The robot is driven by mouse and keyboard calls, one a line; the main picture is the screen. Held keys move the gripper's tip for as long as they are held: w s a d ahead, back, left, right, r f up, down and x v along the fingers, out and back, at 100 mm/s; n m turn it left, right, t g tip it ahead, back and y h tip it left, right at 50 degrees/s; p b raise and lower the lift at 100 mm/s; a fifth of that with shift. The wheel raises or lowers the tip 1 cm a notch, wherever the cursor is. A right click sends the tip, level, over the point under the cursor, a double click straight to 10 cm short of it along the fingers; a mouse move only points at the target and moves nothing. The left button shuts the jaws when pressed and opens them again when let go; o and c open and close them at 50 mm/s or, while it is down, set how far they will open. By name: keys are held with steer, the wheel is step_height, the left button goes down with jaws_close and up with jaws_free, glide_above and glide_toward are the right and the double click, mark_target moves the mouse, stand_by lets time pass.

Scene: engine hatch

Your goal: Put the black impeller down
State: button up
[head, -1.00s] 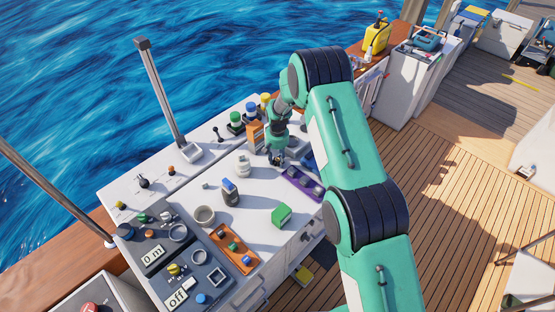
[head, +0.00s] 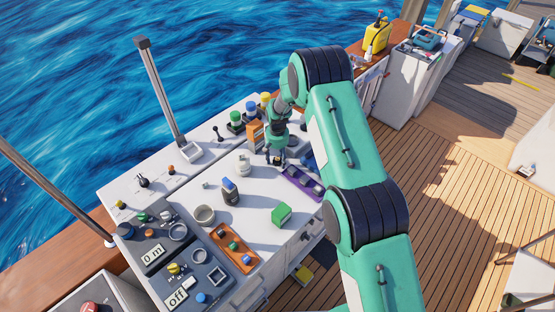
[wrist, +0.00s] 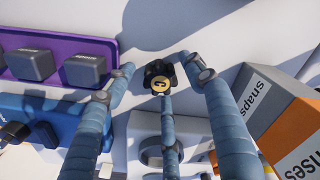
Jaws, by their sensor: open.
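The black impeller (wrist: 160,76), with a yellow round centre, is in the upper middle of the wrist view against the white worktop. My gripper (wrist: 158,70) has three blue-grey fingers spread around it. The left and right fingertips are apart from it, and the middle finger points at its near side. In the head view my gripper (head: 277,156) is low over the worktop (head: 255,190), beside the purple tray (head: 302,183). The impeller is too small there to make out clearly.
A blue tray (wrist: 50,112) lies below the purple one in the wrist view. An orange and grey box (wrist: 280,118) stands close on the right. A green box (head: 281,214), a dark blue-capped bottle (head: 230,190) and a cup (head: 205,214) stand on the worktop.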

step_height(320, 180, up, 12)
steer(key=b, duration=0.1)
stand_by(0.6)
steer(key=shift+r, duration=0.1)
stand_by(0.7)
step_height(320, 180, up, 20)
steer(key=t, duration=0.1)
glide_above(278, 159)
steer(key=s+d, duration=0.6)
steer(key=s, duration=0.1)
steer(key=s+d+r+t, duration=0.2)
steer(key=s+d+r, duration=0.3)
steer(key=s+r, duration=0.75)
steer(key=s+d+r+t, duration=0.1)
steer(key=s+d+r, duration=0.2)
steer(key=s+r, duration=0.35)
steer(key=s+d+r, duration=0.2)
steer(key=s+r, duration=0.1)
steer(key=s, duration=0.6)
steer(key=s+d+m+t, duration=0.1)
steer(key=s+d, duration=0.2)
steer(key=s, duration=1.3)
steer(key=shift+f+t, duration=0.2)
steer(key=shift+t, duration=0.1)
steer(key=shift+d+f+b, duration=0.1)
steer(key=shift+b, duration=0.25)
